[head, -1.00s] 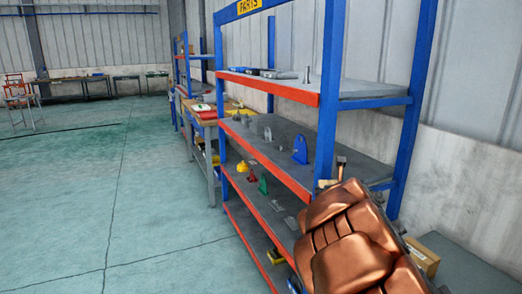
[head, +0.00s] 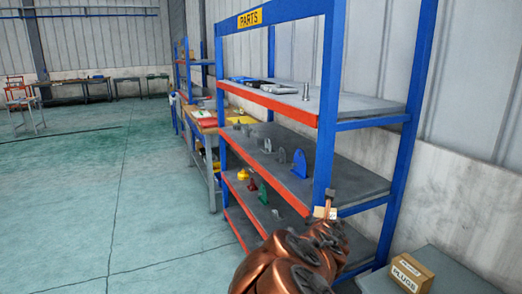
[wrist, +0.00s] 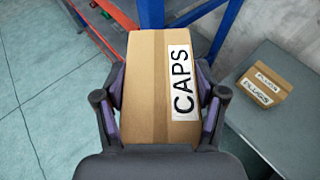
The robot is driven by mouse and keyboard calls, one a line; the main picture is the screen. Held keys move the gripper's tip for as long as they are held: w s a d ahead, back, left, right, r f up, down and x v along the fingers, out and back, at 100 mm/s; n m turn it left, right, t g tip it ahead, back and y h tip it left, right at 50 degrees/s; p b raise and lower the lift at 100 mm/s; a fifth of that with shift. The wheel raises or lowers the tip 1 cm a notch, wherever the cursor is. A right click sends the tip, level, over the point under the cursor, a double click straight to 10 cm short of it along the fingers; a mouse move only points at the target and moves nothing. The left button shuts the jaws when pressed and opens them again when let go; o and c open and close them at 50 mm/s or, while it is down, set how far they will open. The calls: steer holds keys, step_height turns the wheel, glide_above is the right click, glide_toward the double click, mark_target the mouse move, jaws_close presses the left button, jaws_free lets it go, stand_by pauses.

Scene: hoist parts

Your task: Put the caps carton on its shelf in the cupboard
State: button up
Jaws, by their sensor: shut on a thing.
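The caps carton (wrist: 150,85) is a brown cardboard box with a white CAPS label, filling the middle of the wrist view. My gripper (wrist: 162,95) is shut on it, with one finger on each side. In the head view the carton (head: 325,212) shows small at the end of my copper-coloured arm, in front of the near post of the blue rack. Most of my gripper is hidden or too small to make out there. I see no cupboard that I can identify in these views.
A blue and orange rack (head: 268,98) marked PARTS stands close, with metal parts on its shelves. A PLUGS carton (head: 404,272) sits on a grey surface (head: 442,262) at lower right. A workbench (head: 203,130) stands beyond the rack. The floor at left is clear.

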step_height(320, 180, down, 12)
steer(key=w+n+y, duration=0.2)
steer(key=n+y, duration=0.1)
steer(key=shift+y, duration=0.3)
steer(key=shift+r, duration=0.1)
